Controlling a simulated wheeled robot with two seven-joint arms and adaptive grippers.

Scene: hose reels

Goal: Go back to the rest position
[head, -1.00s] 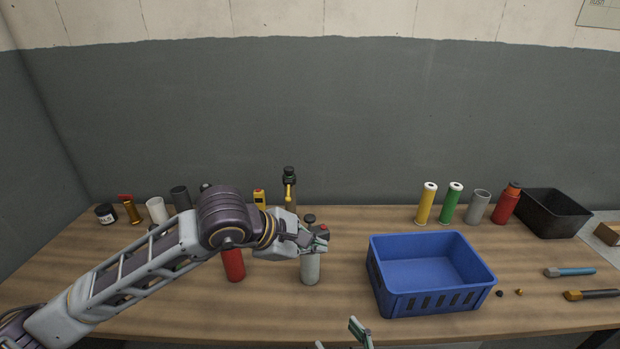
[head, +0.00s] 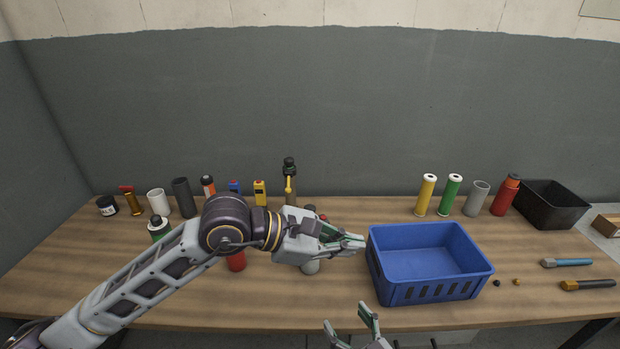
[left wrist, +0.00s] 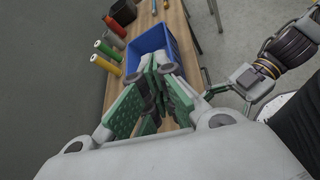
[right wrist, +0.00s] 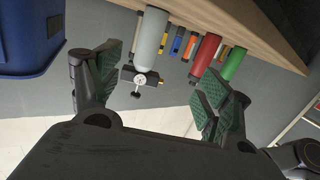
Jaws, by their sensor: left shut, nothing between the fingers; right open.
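My left gripper (head: 352,243) is shut and empty, held above the table just left of the blue bin (head: 432,290). Its green-padded fingers are together in the left wrist view (left wrist: 155,85). My left arm crosses the left half of the table and partly hides a grey bottle (head: 311,267) and a red bottle (head: 236,262). My right gripper (head: 352,325) is open and empty at the bottom of the head view, in front of the table's front edge. Its fingers are spread apart in the right wrist view (right wrist: 165,90).
The wooden table (head: 70,270) holds several bottles and tubes along the back. Yellow (head: 425,195) and green (head: 450,195) tubes stand behind the bin. A black bin (head: 550,205) is at the back right. Two chisel-like tools, one with a blue handle (head: 568,262), lie at the right.

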